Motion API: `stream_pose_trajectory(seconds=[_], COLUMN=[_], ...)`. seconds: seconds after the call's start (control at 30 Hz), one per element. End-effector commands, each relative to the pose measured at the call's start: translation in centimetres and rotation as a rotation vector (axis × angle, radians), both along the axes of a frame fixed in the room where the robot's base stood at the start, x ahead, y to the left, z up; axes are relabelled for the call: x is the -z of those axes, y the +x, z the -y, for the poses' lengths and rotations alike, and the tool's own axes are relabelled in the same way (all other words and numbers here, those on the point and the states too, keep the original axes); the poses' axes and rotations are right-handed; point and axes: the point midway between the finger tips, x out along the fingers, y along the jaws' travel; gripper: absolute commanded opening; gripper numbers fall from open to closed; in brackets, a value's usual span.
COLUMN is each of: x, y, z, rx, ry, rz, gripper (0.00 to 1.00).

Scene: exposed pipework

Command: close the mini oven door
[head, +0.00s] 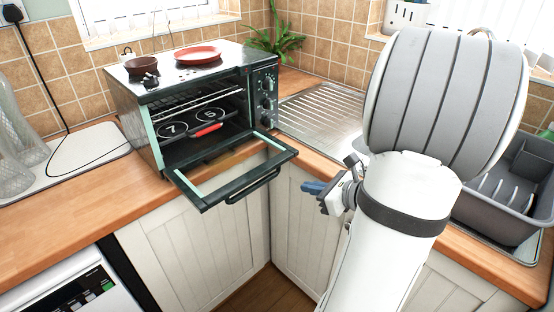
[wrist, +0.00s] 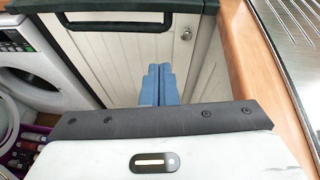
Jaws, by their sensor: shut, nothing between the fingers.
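The mini oven (head: 195,110) stands on the wooden counter in the corner, left of centre in the head view. Its door (head: 232,172) is hinged down and lies open, sticking out past the counter's front edge. The door's dark handle (head: 253,187) is on its outer edge. In the wrist view the door's edge and handle (wrist: 115,20) show at the top left. My gripper (head: 308,187) is right of the door in the head view, apart from it. Its blue fingers (wrist: 158,85) are shut with nothing between them, in front of the white cabinet.
Inside the oven are a rack and a red-handled item (head: 208,129). A red plate (head: 198,55) and a brown bowl (head: 142,65) sit on top. A metal sink drainer (head: 318,112) lies to the right, with a grey dish rack (head: 508,190) further right. White cabinets (head: 195,240) stand below.

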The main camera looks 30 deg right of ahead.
Motion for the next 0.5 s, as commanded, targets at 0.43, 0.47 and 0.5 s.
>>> stream_pose_trajectory(seconds=[0.43,0.47,0.5], x=[1.6,1.9,2.1], y=[3.1,3.6,4.4], z=[1.7,1.5,1.3], rx=[0.125,0.125,0.124], ry=[0.083,0.082,0.081], rz=[0.02,0.02,0.02], gripper=[0.0,0.0,0.0])
